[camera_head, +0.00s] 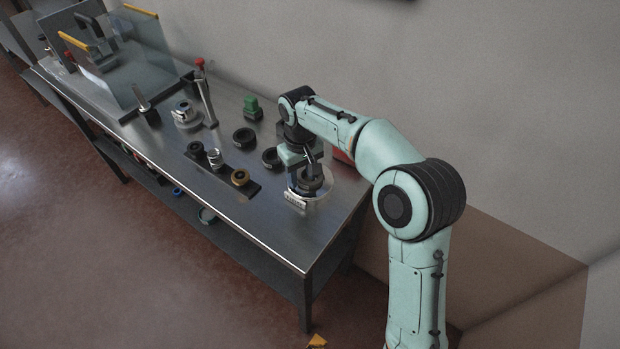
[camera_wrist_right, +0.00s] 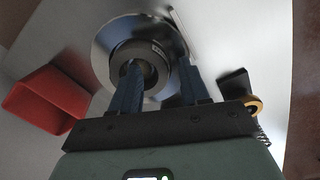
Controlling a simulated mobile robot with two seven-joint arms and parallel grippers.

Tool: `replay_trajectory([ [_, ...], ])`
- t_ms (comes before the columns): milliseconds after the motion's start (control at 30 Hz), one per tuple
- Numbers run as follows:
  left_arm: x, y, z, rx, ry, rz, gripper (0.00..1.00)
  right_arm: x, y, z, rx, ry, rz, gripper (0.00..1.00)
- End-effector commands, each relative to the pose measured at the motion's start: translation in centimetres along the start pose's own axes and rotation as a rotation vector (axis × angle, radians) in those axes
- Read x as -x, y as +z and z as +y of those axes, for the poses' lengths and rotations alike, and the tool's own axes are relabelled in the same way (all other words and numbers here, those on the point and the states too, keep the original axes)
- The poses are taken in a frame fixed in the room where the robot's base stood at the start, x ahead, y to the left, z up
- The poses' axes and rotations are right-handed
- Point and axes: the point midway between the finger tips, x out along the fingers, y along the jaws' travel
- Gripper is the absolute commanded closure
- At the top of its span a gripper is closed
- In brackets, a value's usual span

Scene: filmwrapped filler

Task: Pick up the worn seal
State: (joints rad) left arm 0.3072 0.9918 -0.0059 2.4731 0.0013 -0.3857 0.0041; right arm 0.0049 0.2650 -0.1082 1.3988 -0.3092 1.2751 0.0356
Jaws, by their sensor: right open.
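A dark ring, apparently the worn seal (camera_head: 312,186), sits on a round silver dish (camera_head: 321,199) near the right end of the steel bench. A white label (camera_head: 295,201) is on the dish's front; I cannot read it surely. My right gripper (camera_head: 309,170) points down at the ring and is open. In the right wrist view, the gripper (camera_wrist_right: 159,64) has its left blue finger over the opening of the dark ring (camera_wrist_right: 117,66) and its right finger outside the ring's right side. I cannot tell whether either finger touches it. My left gripper is not in view.
A red bin (camera_wrist_right: 42,98) lies beside the dish, mostly hidden by my arm in the head view. Two dark rings (camera_head: 244,138), a black tray (camera_head: 222,172) with small parts, a green block (camera_head: 252,106) and a silver fixture (camera_head: 186,115) with a red-knobbed lever stand left.

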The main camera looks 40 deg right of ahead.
Motion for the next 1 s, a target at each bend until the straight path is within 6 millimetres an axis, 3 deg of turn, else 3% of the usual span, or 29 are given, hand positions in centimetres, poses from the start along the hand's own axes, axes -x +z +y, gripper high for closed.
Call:
replay_trajectory([
  [267,-0.1,0.0,0.0,0.0,0.0,0.0,0.57,-0.4,0.0,0.0,0.0,0.0,0.0,0.55],
  [400,-0.1,0.0,0.0,0.0,0.0,0.0,0.57,-0.4,0.0,0.0,0.001,0.0,0.0,0.97],
  [433,-0.1,0.0,0.0,0.0,0.0,0.0,0.57,-0.4,0.0,0.0,0.001,-0.001,0.0,1.0],
  [767,0.0,0.0,0.0,0.0,0.0,0.0,0.57,-0.3,0.0,-0.1,0.001,-0.001,0.001,1.0],
  [1000,0.3,0.0,0.1,0.0,0.0,0.001,0.57,1.5,-0.1,-0.1,0.002,-0.001,0.003,1.0],
])
